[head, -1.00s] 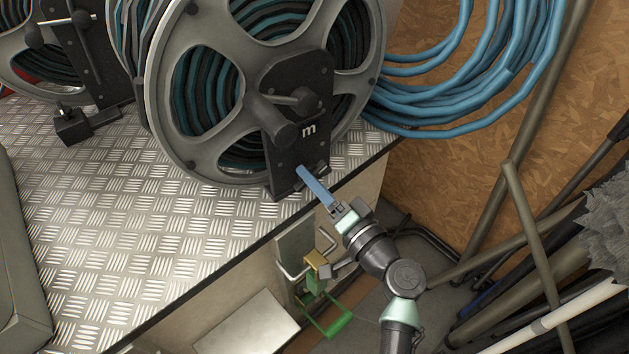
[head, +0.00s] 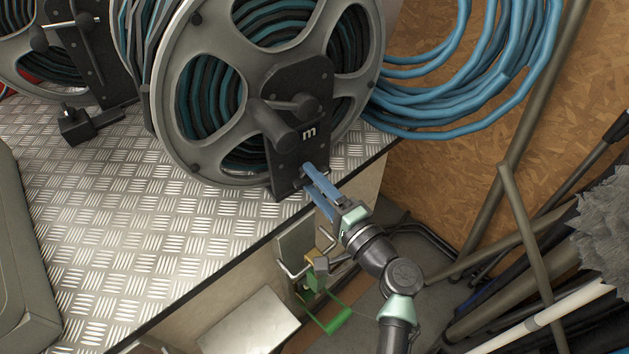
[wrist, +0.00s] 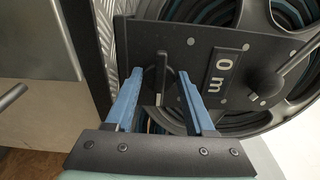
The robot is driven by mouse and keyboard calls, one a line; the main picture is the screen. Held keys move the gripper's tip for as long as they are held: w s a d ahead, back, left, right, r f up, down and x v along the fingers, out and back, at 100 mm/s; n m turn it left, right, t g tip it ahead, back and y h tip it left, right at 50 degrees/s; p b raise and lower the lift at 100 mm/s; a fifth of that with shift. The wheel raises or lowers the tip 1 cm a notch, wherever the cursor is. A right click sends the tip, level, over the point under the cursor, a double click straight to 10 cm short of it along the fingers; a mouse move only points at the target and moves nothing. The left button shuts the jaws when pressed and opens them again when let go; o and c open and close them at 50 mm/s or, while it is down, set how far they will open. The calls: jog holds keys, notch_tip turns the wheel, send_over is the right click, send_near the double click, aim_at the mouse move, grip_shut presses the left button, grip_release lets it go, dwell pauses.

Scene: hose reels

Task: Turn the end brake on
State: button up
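The near hose reel (head: 170,120) stands on the metal worktop, with a dark end plate (head: 285,155) at its front. In the wrist view the plate (wrist: 205,35) bears a small dark knob or lever (wrist: 160,72) with a pale mark below it; this looks like the end brake. In the head view that part is hidden by my fingers. My gripper (head: 311,182) is at the plate's lower end. Its blue fingers are apart, one on each side of the knob in the wrist view (wrist: 160,92). I cannot tell whether either finger touches it.
A crank handle (head: 275,125) sticks out from the plate above my gripper. A second reel (head: 85,55) stands at the left. Blue hose coils (head: 470,95) hang at the right wall. Poles (head: 535,250) lean at the lower right. The patterned metal worktop (head: 130,210) is largely clear.

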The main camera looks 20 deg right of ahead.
jog(key=o, duration=0.3)
jog(key=shift+o, duration=0.2)
jog(key=p+v, duration=0.1)
jog(key=v, duration=1.2)
